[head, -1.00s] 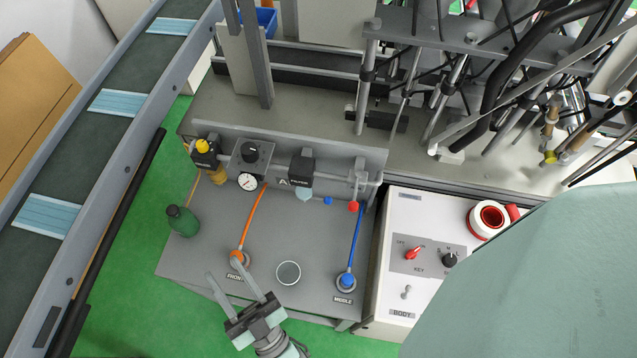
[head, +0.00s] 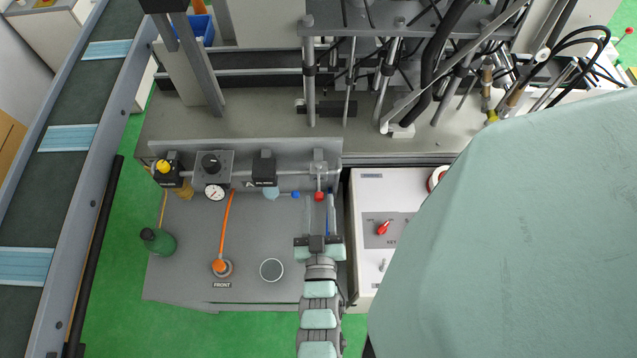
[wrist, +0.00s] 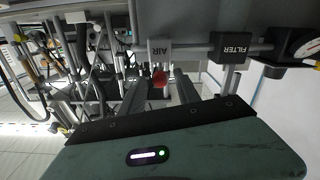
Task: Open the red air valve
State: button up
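The red air valve (head: 319,196) is a small red knob at the right end of the air line, below a grey block. It also shows in the wrist view (wrist: 160,78), under the block marked AIR (wrist: 159,50). My gripper (head: 319,207) points at it from the front with its two fingers spread apart. In the wrist view the red knob appears between the open fingers (wrist: 159,92), with nothing clearly gripped. I cannot tell how deep the knob sits between them. The gripper body hides the lower blue hose and its fitting.
A blue knob (head: 295,195), the filter (head: 264,168), a gauge (head: 215,193) and a yellow knob (head: 164,167) line up to the left. A white control box (head: 368,185) is close on the right.

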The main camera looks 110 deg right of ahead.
aim_at(319, 195)
jog(key=shift+x, duration=2.5)
jog(key=shift+c, duration=0.2)
grip_shut()
